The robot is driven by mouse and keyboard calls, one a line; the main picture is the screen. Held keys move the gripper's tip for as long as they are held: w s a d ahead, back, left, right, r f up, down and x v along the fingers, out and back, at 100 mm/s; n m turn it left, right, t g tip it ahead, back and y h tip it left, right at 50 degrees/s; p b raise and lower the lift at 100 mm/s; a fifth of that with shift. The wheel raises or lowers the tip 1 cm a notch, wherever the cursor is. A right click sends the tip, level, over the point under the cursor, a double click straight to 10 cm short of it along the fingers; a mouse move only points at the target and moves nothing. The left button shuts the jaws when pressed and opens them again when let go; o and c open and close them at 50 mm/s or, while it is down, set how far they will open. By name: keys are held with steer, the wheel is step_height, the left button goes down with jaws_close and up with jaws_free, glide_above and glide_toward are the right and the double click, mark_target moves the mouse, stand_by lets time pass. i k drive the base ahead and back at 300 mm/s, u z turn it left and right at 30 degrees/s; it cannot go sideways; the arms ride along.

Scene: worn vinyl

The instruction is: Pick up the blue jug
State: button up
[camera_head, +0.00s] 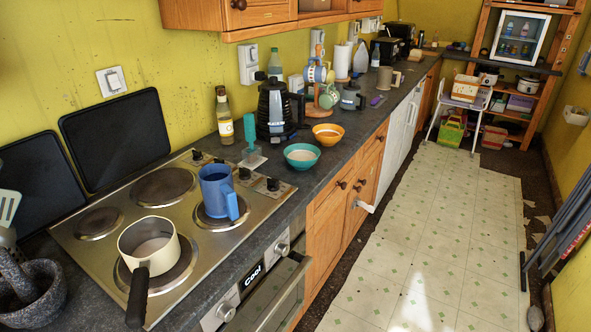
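The blue jug (214,191) stands upright on the front right hotplate of the steel hob (130,245). Its handle faces the front right, toward the counter edge. No gripper of mine is in view. The inside of the jug is mostly hidden from this angle.
A cream saucepan (148,243) with a black handle is left of the jug. Behind it are a teal brush (249,129), a teal bowl (302,155), an orange bowl (328,133), a bottle (224,120) and a black kettle (272,110).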

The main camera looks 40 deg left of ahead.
mark_target(219, 197)
steer(key=u, duration=0.25)
steer(key=i, duration=1.6)
steer(key=u, duration=1.35)
steer(key=i, duration=0.95)
steer(key=u, duration=0.95)
